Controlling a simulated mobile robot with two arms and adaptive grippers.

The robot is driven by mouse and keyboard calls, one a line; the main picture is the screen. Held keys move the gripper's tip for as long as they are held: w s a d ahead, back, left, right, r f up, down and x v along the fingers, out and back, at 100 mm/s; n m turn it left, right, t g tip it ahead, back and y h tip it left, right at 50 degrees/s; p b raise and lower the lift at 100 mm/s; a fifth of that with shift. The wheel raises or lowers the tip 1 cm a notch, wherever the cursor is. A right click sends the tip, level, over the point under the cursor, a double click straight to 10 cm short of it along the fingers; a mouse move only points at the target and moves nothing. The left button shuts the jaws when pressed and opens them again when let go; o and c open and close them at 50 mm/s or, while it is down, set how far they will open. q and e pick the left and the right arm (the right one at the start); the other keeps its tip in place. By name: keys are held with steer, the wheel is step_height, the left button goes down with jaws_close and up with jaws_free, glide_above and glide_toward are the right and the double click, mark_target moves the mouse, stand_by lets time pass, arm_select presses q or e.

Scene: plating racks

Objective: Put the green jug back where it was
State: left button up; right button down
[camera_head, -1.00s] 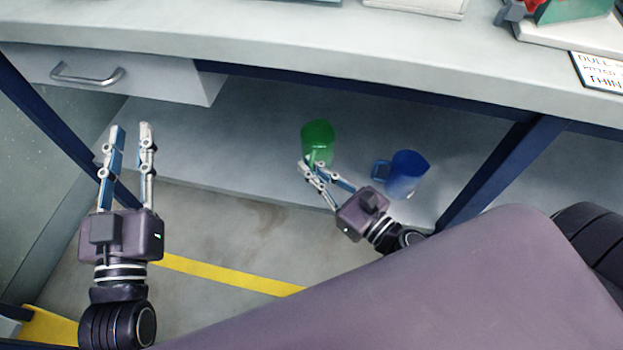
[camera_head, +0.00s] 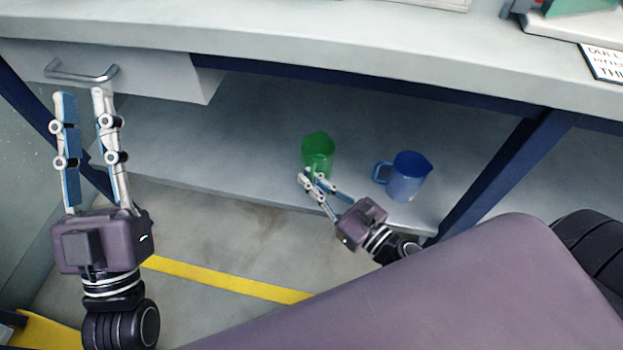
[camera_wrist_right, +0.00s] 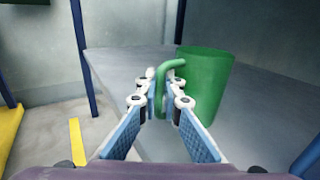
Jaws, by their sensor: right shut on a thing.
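The green jug (camera_head: 318,152) is at the lower shelf under the workbench, left of the blue jug, and looks upright. My right gripper (camera_head: 313,180) is at its near side. In the right wrist view the green jug (camera_wrist_right: 207,85) stands to the right of the fingers, and its handle is between the fingertips of my right gripper (camera_wrist_right: 163,88), which is shut on it. Whether the jug's base touches the shelf is hard to tell. My left gripper (camera_head: 84,98) is open and empty, in front of the drawer at the left.
A blue jug (camera_head: 408,177) stands on the lower shelf (camera_head: 250,160) to the right of the green one. The workbench top (camera_head: 300,45) overhangs the shelf. A drawer (camera_head: 140,78) is at the left, and a blue table leg (camera_head: 500,170) is at the right.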

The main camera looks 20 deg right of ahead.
steer(key=c, duration=2.6)
jaws_free()
steer(key=shift+f, duration=0.1)
steer(key=o, duration=0.5)
arm_select(q)
steer(key=shift+s+r, duration=0.25)
steer(key=shift+r, duration=0.05)
arm_select(e)
steer(key=shift+r, duration=0.2)
arm_select(q)
steer(key=shift+w+f+g, duration=0.5)
steer(key=shift+w+f, duration=0.3)
steer(key=shift+f, duration=0.3)
arm_select(e)
steer(key=v, duration=1.2)
steer(key=shift+f, duration=0.15)
arm_select(q)
steer(key=shift+r, duration=0.25)
arm_select(e)
steer(key=shift+s, duration=0.1)
